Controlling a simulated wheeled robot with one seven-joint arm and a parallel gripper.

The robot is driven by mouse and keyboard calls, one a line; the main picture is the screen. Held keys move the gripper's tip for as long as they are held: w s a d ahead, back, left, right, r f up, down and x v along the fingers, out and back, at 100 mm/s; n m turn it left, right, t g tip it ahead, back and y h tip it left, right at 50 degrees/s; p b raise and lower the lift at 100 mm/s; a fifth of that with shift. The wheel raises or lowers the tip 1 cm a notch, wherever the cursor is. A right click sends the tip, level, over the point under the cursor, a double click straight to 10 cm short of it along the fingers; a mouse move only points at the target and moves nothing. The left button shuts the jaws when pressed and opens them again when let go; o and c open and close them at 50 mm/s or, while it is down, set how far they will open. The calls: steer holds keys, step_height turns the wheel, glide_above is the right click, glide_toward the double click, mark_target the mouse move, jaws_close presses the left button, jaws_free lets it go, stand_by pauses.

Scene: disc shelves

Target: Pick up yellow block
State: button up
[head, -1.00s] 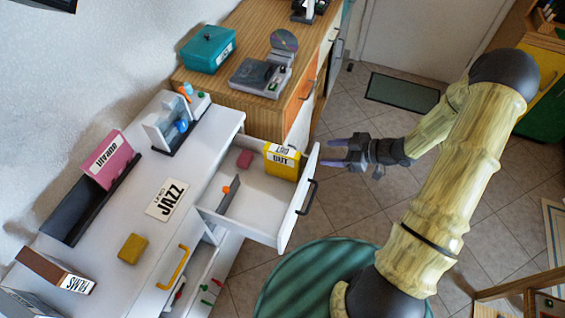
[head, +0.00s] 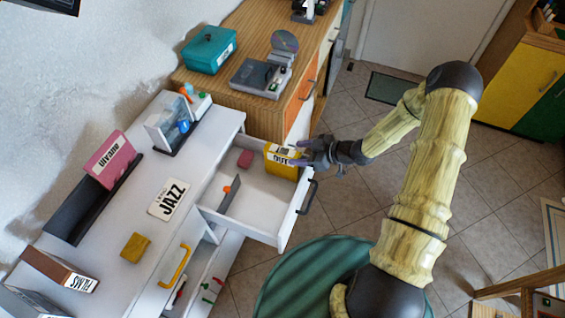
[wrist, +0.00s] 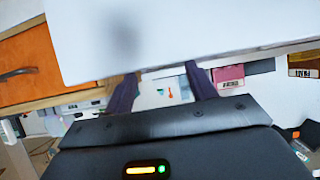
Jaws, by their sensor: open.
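A small yellow block (head: 134,248) lies on the white cabinet top (head: 118,208), in front of the JAZZ card. A different yellow thing, a box with a black-lettered label (head: 282,161), stands in the pulled-out drawer (head: 258,205). My gripper (head: 302,152) is open and empty. In the head view it points left and overlaps the drawer's far corner, near the yellow box and well away from the yellow block. In the wrist view my two dark fingers (wrist: 162,72) are apart below a large white panel. The yellow block is not visible there.
The drawer also holds a pink block (head: 245,158) and a divider with an orange piece. The JAZZ card (head: 169,199), a pink box (head: 110,157) and a brown box (head: 57,269) are on the cabinet top. Floor is open right of the drawer.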

mark_target(285, 151)
steer(key=x, duration=0.1)
steer(key=p+x, duration=0.1)
steer(key=x, duration=0.3)
steer(key=shift+w+a+r, duration=0.1)
steer(key=shift+a+r, duration=0.1)
steer(key=shift+r, duration=0.05)
jaws_close()
stand_by(0.4)
step_height(285, 151, up, 10)
stand_by(0.6)
stand_by(0.4)
